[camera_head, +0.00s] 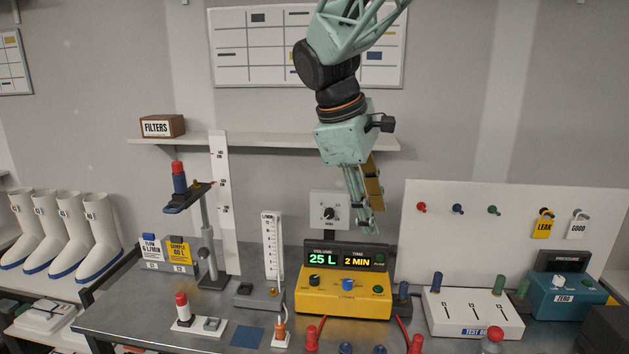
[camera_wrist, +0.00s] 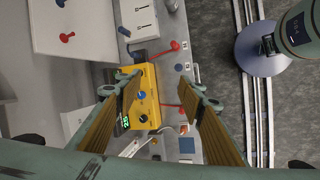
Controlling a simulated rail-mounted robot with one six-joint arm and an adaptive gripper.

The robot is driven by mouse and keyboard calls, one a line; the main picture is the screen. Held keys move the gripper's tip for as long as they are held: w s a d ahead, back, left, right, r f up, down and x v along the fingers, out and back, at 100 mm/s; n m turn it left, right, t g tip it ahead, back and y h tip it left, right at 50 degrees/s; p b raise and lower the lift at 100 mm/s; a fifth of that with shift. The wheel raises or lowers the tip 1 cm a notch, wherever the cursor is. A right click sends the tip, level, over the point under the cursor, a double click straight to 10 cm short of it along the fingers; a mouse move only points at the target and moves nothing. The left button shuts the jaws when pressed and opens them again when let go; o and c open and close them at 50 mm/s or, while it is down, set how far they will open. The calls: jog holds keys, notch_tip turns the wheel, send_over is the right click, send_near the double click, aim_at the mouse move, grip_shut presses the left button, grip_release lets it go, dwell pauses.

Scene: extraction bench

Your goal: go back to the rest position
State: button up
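My gripper (camera_head: 368,230) hangs from my arm above the bench, over the back right of the yellow pump box (camera_head: 345,298). The box's display (camera_head: 347,258) reads 25 L and 2 MIN. In the wrist view my gripper (camera_wrist: 163,92) has its two fingers spread apart, with nothing held between them. The yellow box also shows in the wrist view (camera_wrist: 148,100), beyond the fingers. In the head view the gripper is seen nearly side-on, so the gap between its fingers is hard to see.
The bench (camera_head: 120,318) carries a stand (camera_head: 208,250), an upright flow meter (camera_head: 272,250) and a white test block (camera_head: 470,313). A teal pressure box (camera_head: 563,296) stands at the right. A shelf (camera_head: 270,141) runs along the wall behind my arm. Red leads lie near the yellow box.

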jog(key=s+d+f+m+t+y+b, duration=0.15)
jog(key=s+d+m, duration=0.3)
jog(key=s, duration=0.85)
jog(key=s+d+m+y+b, duration=0.25)
jog(key=s+m, duration=0.35)
jog(key=s, duration=0.8)
jog(key=s+f+m+b, duration=0.2)
jog(key=s+f, duration=0.3)
jog(key=s, duration=0.6)
jog(key=shift+s+d+f, duration=0.25)
jog(key=shift+d+f, duration=0.1)
jog(key=shift+d, duration=0.1)
